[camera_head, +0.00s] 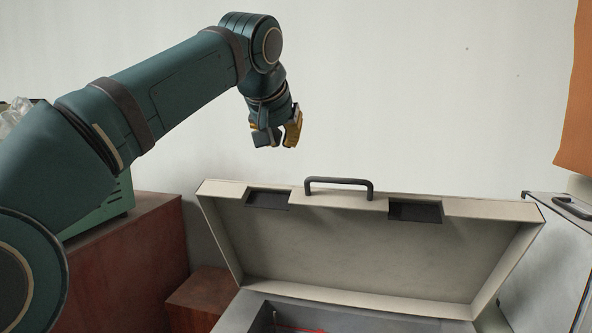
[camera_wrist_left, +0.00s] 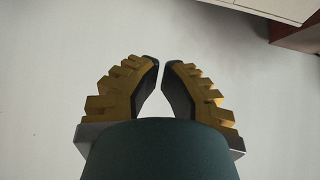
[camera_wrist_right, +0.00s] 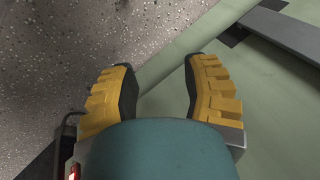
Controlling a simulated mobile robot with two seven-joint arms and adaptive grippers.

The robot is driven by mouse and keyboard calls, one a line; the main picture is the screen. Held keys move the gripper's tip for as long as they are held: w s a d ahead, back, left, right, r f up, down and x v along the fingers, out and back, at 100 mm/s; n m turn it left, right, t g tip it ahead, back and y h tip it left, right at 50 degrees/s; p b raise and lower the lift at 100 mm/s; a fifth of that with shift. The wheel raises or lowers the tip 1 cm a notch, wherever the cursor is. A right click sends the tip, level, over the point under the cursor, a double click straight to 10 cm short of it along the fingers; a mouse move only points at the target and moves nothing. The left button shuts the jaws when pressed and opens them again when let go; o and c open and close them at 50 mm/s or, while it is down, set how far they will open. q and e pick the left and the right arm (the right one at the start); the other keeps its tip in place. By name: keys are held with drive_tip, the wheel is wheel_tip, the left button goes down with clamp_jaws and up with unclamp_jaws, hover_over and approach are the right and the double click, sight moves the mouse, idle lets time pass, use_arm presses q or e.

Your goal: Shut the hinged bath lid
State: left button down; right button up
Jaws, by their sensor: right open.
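The bath lid (camera_head: 370,255) is a pale, shallow cover standing open, leaning back from its hinge, with its hollow inside facing me. A dark handle (camera_head: 338,181) sits at the middle of its top edge, between two dark latch recesses. The bath (camera_head: 340,316) below shows only its rear rim and a little of its dark inside, with something red there. My left gripper (camera_head: 279,141) hangs above and left of the lid, apart from it, fingers slightly parted and empty. In the right wrist view, my right gripper (camera_wrist_right: 160,65) is open and empty above a pale green surface; it is outside the head view.
A reddish-brown cabinet (camera_head: 130,265) with a green item on it stands at left, and a lower brown block (camera_head: 203,290) beside the bath. A grey case (camera_head: 553,245) with a black handle is close on the right. An orange panel (camera_head: 577,110) hangs upper right. Speckled floor (camera_wrist_right: 90,50) shows below my right gripper.

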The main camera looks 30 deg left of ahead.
use_arm(q)
hover_over(286, 198)
drive_tip(key=w+a, duration=0.1)
drive_tip(key=w, duration=0.3)
wheel_tip(286, 198, down, 7)
drive_tip(key=s, duration=0.2)
drive_tip(key=shift+s+d+f, duration=0.2)
drive_tip(key=shift+s+f, duration=0.1)
drive_tip(key=shift+f, duration=0.1)
drive_tip(key=shift+s, duration=0.3)
drive_tip(key=shift+d+f, duration=0.1)
drive_tip(key=shift+f, duration=0.2)
